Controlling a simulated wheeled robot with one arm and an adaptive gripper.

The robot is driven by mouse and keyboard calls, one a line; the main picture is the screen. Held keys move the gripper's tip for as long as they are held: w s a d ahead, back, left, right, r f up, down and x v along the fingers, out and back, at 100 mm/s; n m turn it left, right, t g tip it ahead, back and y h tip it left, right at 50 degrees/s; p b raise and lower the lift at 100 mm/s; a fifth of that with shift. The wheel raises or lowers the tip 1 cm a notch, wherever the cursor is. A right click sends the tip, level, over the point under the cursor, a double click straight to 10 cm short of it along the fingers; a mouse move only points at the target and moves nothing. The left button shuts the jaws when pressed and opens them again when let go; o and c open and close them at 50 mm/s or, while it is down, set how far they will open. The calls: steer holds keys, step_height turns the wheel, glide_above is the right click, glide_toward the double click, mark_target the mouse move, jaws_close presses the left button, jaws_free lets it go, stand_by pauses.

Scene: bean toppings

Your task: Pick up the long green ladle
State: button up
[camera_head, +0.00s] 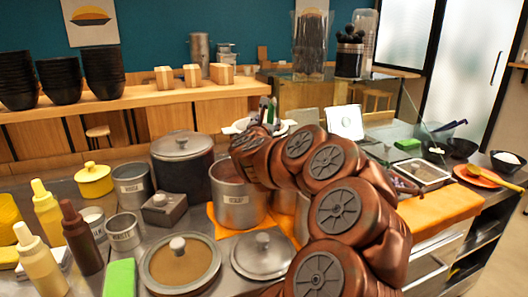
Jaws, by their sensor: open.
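My gripper (257,132) is at the far end of my brown arm, at the middle of the head view. It is open, but its fingers are small and largely hidden by the wrist. Thin upright handles, one of them green (271,106), show just behind and above it. The green one may be the long green ladle; its lower part is hidden, and I cannot tell whether the gripper touches it. A pale round dish or bowl (236,128) shows behind the gripper.
A large lidded pot (183,170) and an open metal pot (232,200) stand left of my arm. Lids (180,264), bottles (80,240) and small canisters (123,232) crowd the front left.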

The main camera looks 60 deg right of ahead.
mark_target(270, 119)
steer(key=shift+p+x, duration=0.45)
steer(key=shift+x, duration=1.7)
steer(key=shift+s+r, duration=0.1)
steer(key=shift+s, duration=0.05)
steer(key=shift+c, duration=0.4)
jaws_close()
